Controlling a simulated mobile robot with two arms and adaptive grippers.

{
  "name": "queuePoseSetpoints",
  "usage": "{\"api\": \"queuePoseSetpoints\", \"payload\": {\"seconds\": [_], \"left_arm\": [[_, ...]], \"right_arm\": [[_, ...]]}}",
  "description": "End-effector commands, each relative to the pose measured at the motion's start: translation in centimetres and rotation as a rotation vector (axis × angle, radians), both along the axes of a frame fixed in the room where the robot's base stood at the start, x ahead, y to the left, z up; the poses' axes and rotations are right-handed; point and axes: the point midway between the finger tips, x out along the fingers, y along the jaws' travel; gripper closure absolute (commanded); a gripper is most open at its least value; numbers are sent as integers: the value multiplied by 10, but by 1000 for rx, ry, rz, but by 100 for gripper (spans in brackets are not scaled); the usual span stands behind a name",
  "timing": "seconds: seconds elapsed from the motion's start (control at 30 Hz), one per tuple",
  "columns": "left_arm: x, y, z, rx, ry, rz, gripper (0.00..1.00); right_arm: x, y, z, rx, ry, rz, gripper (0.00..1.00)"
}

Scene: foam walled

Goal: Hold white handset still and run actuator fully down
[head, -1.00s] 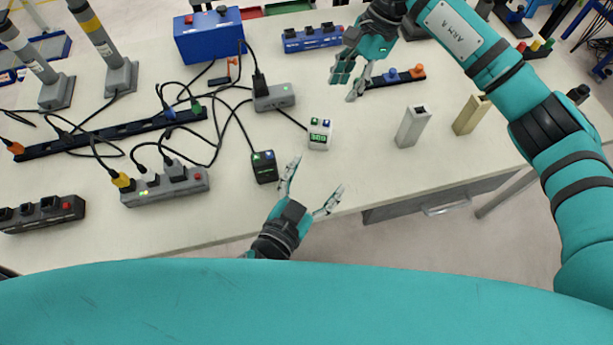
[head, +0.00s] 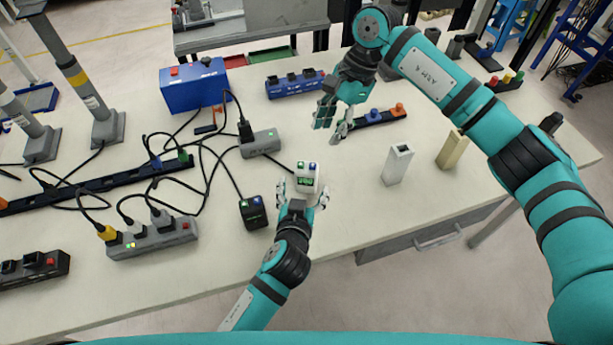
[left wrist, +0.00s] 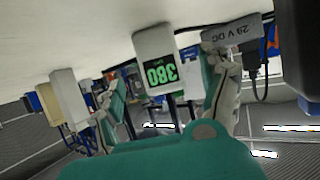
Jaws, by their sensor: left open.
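The white handset (head: 307,176), with a green and a blue button on top and a green number display, stands upright on the table. My left gripper (head: 303,192) is open at its near side, one finger towards each side. The left wrist view shows the white handset (left wrist: 155,52) upside down between the spread fingers (left wrist: 160,80); I cannot tell if they touch it. My right gripper (head: 332,124) is open and empty above the table, behind the handset. Two grey columns, probably actuators, stand at the left; the nearer-right one (head: 88,88) has a yellow band.
A black handset (head: 253,212) stands just left of my left gripper. A grey box (head: 260,143), cables and power strips (head: 152,238) crowd the left. A blue box (head: 195,85) stands behind. White (head: 397,165) and beige (head: 452,150) blocks stand right. The near-right tabletop is clear.

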Motion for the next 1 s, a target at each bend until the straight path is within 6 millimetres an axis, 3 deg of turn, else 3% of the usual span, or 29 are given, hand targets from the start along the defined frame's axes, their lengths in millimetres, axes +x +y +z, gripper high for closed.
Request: {"api": "queuePoseSetpoints", "payload": {"seconds": [0.1, 0.3, 0.77, 1.0], "left_arm": [[22, -3, -8, 3, -1, 0, 21], [47, -6, -19, 2, -2, -1, 21], [57, -8, -24, 0, -1, 0, 21], [57, -8, -23, 1, -1, 0, 53]], "right_arm": [[0, 0, 0, 0, 0, 0, 62], [0, 0, 0, 0, 0, 0, 62], [0, 0, 0, 0, 0, 0, 62], [0, 0, 0, 0, 0, 0, 62]]}}
